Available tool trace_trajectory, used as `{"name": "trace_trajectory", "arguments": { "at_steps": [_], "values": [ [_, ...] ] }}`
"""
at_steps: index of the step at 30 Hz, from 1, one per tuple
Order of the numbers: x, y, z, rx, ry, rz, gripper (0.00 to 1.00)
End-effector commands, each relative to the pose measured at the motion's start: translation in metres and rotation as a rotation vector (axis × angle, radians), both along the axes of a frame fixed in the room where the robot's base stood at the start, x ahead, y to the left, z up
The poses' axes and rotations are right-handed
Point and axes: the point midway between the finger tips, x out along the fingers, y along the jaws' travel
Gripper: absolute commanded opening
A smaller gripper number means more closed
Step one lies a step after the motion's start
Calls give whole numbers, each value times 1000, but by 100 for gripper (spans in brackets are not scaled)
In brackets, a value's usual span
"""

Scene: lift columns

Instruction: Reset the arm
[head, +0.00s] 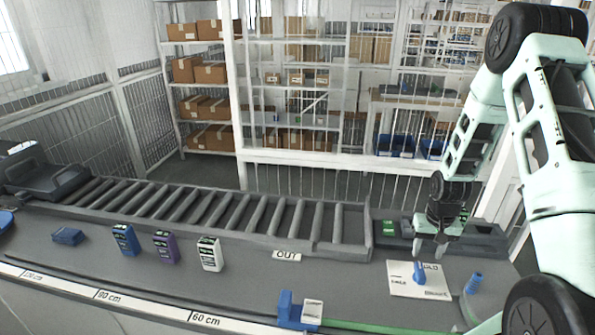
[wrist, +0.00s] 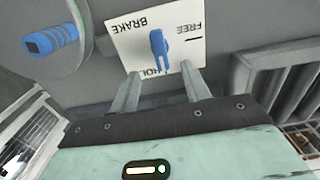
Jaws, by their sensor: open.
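My gripper (head: 430,250) is at the right of the counter, just above and behind a white plate (head: 400,287) with a blue lever (head: 419,272). In the wrist view, my gripper's two fingers (wrist: 161,82) are apart with nothing between them. The blue lever (wrist: 159,48) shows just beyond the fingertips, on the white plate (wrist: 130,42) with the printed words BRAKE and FREE and a partly hidden third word. I cannot tell whether a finger touches the lever. My arm comes in from the right of the head view.
A roller conveyor (head: 215,208) runs along the counter's back, with an OUT label (head: 287,255). Blue (head: 125,240), purple (head: 166,246) and white (head: 210,254) boxes stand in front. A blue ribbed knob (head: 473,283) is right of the plate; a blue block (head: 290,308) is at the front edge.

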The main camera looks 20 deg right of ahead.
Motion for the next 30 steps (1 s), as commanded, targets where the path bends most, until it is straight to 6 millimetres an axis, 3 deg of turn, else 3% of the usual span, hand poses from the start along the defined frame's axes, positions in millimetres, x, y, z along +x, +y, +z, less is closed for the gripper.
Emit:
{"name": "trace_trajectory", "arguments": {
  "at_steps": [4, 8, 12, 16, 20, 24, 27, 30],
  "values": [
    [0, 0, 0, 0, 0, 0, 47],
    [20, 41, 17, 10, -17, 88, 47],
    [38, 126, 51, 32, -36, 264, 47],
    [29, 216, 84, 53, -47, 462, 47],
    [-9, 299, 112, 68, -48, 675, 47],
    [-73, 368, 133, 69, -46, 912, 47],
    [-119, 394, 141, 63, -41, 1050, 47],
    [-153, 406, 145, 56, -37, 1149, 47]
  ]
}}
